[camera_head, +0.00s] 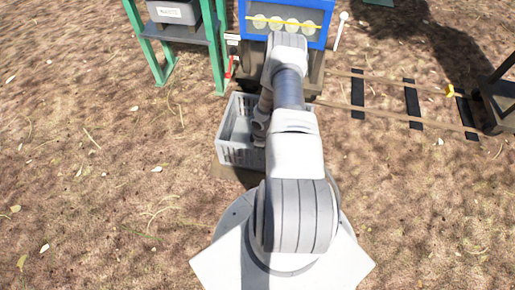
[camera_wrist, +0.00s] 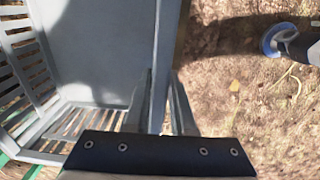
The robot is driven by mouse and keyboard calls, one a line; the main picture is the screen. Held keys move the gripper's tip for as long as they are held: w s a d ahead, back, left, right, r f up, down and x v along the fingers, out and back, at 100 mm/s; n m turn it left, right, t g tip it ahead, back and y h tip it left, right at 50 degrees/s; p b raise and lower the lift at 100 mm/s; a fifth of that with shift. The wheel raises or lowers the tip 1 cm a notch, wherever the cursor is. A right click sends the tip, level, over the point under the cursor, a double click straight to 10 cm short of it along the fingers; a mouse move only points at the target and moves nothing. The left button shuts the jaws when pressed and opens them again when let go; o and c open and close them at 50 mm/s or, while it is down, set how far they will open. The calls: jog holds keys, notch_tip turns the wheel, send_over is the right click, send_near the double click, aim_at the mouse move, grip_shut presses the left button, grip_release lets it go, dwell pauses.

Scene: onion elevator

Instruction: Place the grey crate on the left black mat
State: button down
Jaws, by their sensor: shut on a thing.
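The grey crate (camera_head: 238,150) is slatted and empty where I can see inside; it stands left of my arm in the head view. In the head view my arm hides the gripper and the crate's right part. A dark shadow lies under the crate, but I cannot tell its height above the ground. I cannot make out for certain which dark surface is the left black mat.
A green-framed stand (camera_head: 211,50) bearing a grey box (camera_head: 174,11) is at the upper left. A blue panel (camera_head: 309,37) with pale round items is beyond the crate. Rails with black crosspieces (camera_head: 412,104) run right. The ground at left is clear.

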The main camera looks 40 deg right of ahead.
jog(key=shift+w+d, duration=0.15)
jog(key=c, duration=0.8)
grip_release()
jog(key=shift+f, duration=0.1)
jog(key=shift+o, duration=0.2)
